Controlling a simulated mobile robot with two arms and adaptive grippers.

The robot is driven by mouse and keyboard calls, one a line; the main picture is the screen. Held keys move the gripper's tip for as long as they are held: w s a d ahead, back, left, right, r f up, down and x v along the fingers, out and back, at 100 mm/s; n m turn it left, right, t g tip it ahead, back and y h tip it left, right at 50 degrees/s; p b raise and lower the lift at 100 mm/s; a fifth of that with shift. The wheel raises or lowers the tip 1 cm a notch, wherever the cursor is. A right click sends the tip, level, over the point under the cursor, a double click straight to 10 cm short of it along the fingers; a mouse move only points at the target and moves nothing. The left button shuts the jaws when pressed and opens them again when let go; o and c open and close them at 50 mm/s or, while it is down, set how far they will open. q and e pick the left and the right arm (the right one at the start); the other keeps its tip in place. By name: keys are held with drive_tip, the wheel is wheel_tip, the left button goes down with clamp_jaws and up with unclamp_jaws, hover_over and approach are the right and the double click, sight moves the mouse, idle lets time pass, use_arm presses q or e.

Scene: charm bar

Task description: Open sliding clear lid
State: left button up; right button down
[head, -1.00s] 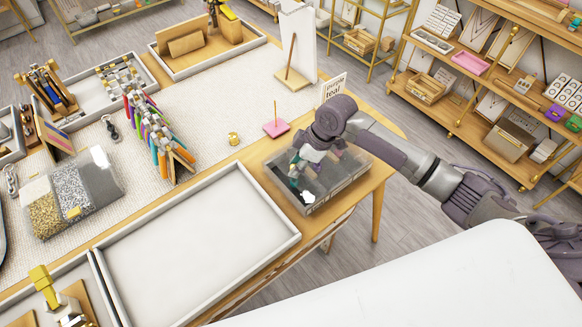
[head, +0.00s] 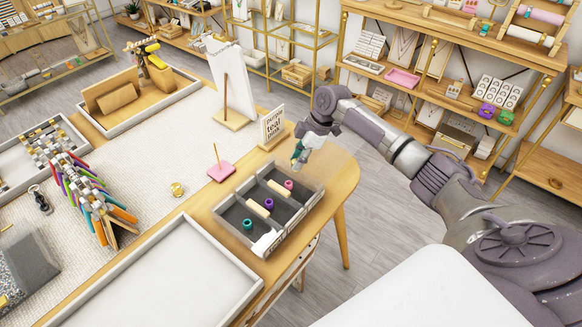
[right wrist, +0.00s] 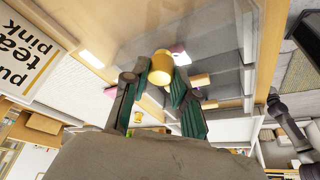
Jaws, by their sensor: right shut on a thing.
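A grey box (head: 243,212) with divided compartments stands at the table's right end. Teal, purple and pink spools show plainly inside it. My right gripper (head: 298,156) is beyond the box's far right end. In the right wrist view its green-padded fingers (right wrist: 158,95) are shut on a gold knob (right wrist: 160,66). A clear panel, apparently the lid (right wrist: 210,45), shows around the knob there. In the head view the lid's edges are too faint to tell exactly where it lies. My left gripper is not in view.
A sign reading purple, teal, pink (head: 271,126) stands just left of my right gripper. A pink block with a rod (head: 221,170) and an empty white tray (head: 170,262) are beside the box. Shelves (head: 440,85) stand behind, across open floor.

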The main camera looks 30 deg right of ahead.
drive_tip(key=c, duration=0.9)
unclamp_jaws()
drive_tip(key=shift+s, duration=0.1)
drive_tip(key=v, duration=1.2)
drive_tip(key=shift+a, duration=0.1)
